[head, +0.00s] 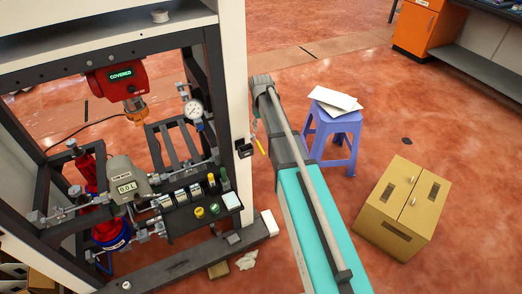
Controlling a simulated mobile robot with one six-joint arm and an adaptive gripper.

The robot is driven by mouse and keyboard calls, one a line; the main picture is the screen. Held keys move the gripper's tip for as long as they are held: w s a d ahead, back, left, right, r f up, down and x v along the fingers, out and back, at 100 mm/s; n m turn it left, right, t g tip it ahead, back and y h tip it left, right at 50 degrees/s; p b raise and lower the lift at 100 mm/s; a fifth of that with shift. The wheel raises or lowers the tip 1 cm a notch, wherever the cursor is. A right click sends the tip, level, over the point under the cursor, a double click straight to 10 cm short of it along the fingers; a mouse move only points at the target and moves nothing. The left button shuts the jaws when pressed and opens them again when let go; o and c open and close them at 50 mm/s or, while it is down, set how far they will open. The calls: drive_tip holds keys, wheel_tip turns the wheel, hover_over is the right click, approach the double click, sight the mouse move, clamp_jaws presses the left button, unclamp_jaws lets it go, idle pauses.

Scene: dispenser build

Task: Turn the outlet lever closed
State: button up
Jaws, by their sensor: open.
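The dispenser rig stands in a dark metal frame (218,90) on the left of the head view. A grey meter (125,182) reads 0.0 L. Metal pipe fittings (144,236) run below and beside it, next to a red and blue vessel (108,235). A round pressure gauge (193,109) with a small valve sits higher up at the right. Several small handles show on the fittings, but I cannot tell which is the outlet lever or how it is turned. My gripper is not identifiable in this view.
A dark shelf (187,232) carries small bottles and blocks. A blue stool (337,130) holds papers. A cardboard box (402,208) and an orange cabinet (425,28) stand to the right, with open floor between them.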

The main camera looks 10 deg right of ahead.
sight(261, 147)
drive_tip(key=shift+f+b, duration=6.2)
drive_tip(key=shift+f, duration=0.2)
clamp_jaws()
